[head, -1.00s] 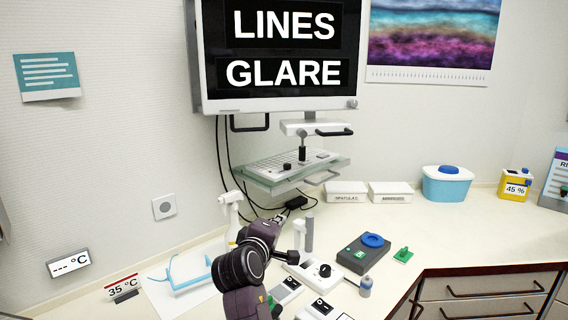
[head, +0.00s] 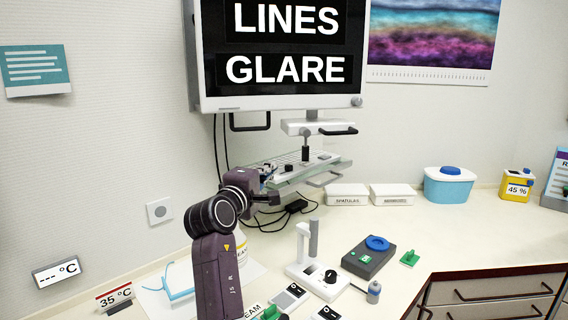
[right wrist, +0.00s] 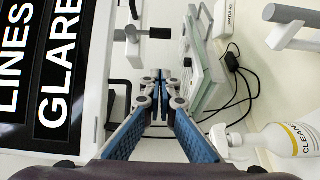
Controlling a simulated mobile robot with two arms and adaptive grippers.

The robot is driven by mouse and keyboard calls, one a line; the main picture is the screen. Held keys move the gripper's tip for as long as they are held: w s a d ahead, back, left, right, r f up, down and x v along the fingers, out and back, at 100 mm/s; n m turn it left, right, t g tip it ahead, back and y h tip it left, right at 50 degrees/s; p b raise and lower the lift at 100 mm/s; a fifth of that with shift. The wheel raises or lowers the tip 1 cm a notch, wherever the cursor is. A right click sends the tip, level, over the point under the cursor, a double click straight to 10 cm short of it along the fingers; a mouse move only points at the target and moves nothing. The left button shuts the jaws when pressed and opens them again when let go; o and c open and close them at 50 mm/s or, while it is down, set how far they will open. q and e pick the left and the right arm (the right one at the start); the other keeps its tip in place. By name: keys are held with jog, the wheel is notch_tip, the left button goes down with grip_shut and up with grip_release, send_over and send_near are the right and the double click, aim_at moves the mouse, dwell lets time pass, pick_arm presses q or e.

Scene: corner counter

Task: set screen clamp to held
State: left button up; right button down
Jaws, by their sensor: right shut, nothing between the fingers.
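The screen (head: 280,62) hangs on the wall, showing "LINES" and "GLARE"; it fills the left of the right wrist view (right wrist: 42,75). A black looped handle (head: 249,128) hangs under its lower edge. A white bracket (head: 310,127) with a black lever (head: 338,131) sits below it; the lever also shows in the right wrist view (right wrist: 160,33). I cannot tell for certain which part is the clamp. My right gripper (head: 273,184) is shut and empty, near the keyboard shelf's left end; its closed fingertips (right wrist: 160,78) point toward the area under the screen. My left gripper is not in view.
The glass keyboard shelf (head: 330,168) juts out right of my right gripper. Black cables hang behind it. A spray bottle (right wrist: 290,140) stands below. Counter items include a grey device with a blue knob (head: 367,256) and a white stand (head: 303,268).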

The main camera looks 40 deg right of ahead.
aim_at(305, 144)
jog(key=s+p+x, duration=0.1)
jog(key=p+x, duration=0.1)
jog(key=x, duration=0.4)
jog(key=s+d+p+x, duration=0.1)
jog(key=p+x, duration=0.2)
jog(key=x, duration=0.3)
jog(key=shift+s+d, duration=0.2)
jog(key=shift+d, duration=0.1)
jog(key=shift+f, duration=0.1)
jog(key=shift+s+d+f+n, duration=0.1)
jog(key=shift+d+n, duration=0.1)
jog(key=shift+n, duration=0.1)
